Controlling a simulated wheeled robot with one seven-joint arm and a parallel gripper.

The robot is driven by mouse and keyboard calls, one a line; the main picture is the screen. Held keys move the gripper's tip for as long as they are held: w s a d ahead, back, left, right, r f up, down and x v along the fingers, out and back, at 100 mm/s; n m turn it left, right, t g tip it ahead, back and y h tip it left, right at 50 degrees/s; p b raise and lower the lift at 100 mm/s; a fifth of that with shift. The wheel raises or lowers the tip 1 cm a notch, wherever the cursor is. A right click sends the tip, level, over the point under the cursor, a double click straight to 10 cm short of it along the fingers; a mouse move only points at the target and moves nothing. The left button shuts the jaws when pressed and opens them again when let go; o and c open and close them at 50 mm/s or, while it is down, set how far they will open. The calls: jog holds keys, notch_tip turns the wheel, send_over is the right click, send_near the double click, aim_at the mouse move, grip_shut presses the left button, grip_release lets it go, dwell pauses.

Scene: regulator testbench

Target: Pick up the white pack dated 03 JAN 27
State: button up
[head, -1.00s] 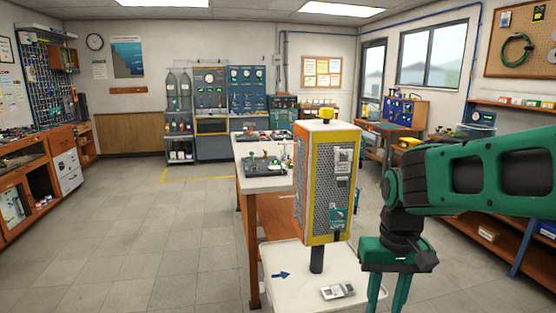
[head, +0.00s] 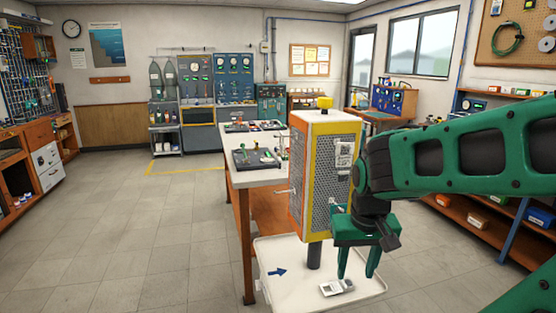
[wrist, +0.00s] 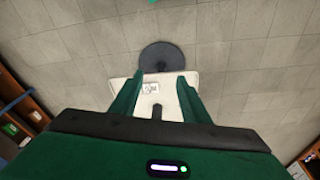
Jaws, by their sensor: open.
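The small white pack (head: 337,287) lies flat on a white tray (head: 290,297), with dark markings on top and a grey part at its right end. Its date is too small to read. It also shows in the wrist view (wrist: 150,88) near the tray's far edge, between my fingers in the picture. My green gripper (head: 357,270) is open and empty, with its fingers pointing down. It is above the tray, slightly right of the pack in the head view and apart from it. Both fingers show in the wrist view (wrist: 160,85).
A yellow-edged box with mesh sides (head: 311,185) stands on a dark post (head: 314,255) at the tray, close left of my gripper. A white-topped bench (head: 246,176) with equipment is behind it. A dark disc (wrist: 160,57) lies beyond the tray in the wrist view. Floor at left is clear.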

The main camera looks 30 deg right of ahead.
jog(key=w+d+r+t+h, duration=0.1)
jog(key=w+d+t+h, duration=0.25)
jog(key=w, duration=0.95)
jog(key=n+t+h, duration=0.1)
jog(key=n+t, duration=0.1)
jog(key=t, duration=1)
send_near(281, 154)
jog(key=w+d+f, duration=0.1)
jog(key=w, duration=0.2)
jog(key=x, duration=1)
jog(key=shift+s+d, duration=0.15)
jog(key=shift+d, duration=0.25)
grip_shut()
